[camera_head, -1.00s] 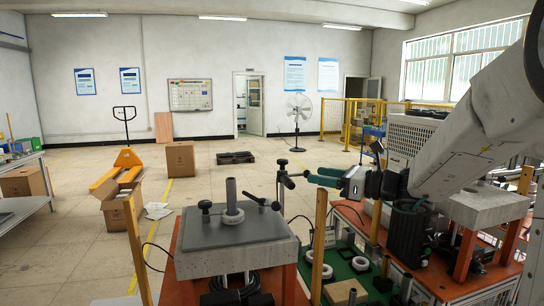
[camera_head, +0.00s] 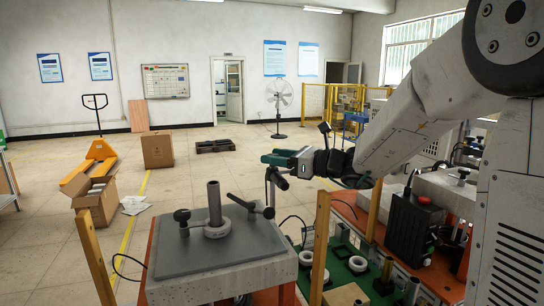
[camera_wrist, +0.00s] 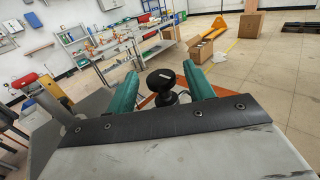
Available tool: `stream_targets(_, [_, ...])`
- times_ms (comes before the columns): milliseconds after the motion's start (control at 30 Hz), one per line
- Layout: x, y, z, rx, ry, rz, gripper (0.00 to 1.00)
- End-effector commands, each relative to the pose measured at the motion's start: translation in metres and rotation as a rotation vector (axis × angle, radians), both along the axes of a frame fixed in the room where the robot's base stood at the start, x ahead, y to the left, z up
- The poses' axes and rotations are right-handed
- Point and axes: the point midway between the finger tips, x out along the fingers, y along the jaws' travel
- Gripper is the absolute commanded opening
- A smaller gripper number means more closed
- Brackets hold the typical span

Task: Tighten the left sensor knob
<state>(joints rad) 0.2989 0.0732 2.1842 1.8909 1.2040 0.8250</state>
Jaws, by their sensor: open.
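My gripper (camera_head: 272,159) has green fingers, which are open and empty. In the wrist view a round black knob (camera_wrist: 162,79) on a short stem shows between the open fingers, apparently untouched. I cannot tell which knob is the task's left sensor knob.
Wooden posts (camera_head: 319,245) rise near the heater. A green tray with white rings (camera_head: 357,264) and a black box (camera_head: 411,228) stand to its right. Cartons (camera_head: 157,149) and an orange pallet jack (camera_head: 95,160) stand on the open floor behind.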

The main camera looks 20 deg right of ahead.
Motion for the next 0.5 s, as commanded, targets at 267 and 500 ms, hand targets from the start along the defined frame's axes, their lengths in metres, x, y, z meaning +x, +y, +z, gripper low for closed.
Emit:
stream_targets(267, [0.0117,0.0098,0.0000,0.000,0.000,-0.003,0.53])
stream_targets(500, [0.0116,0.0088,0.0001,-0.001,-0.001,-0.004,0.36])
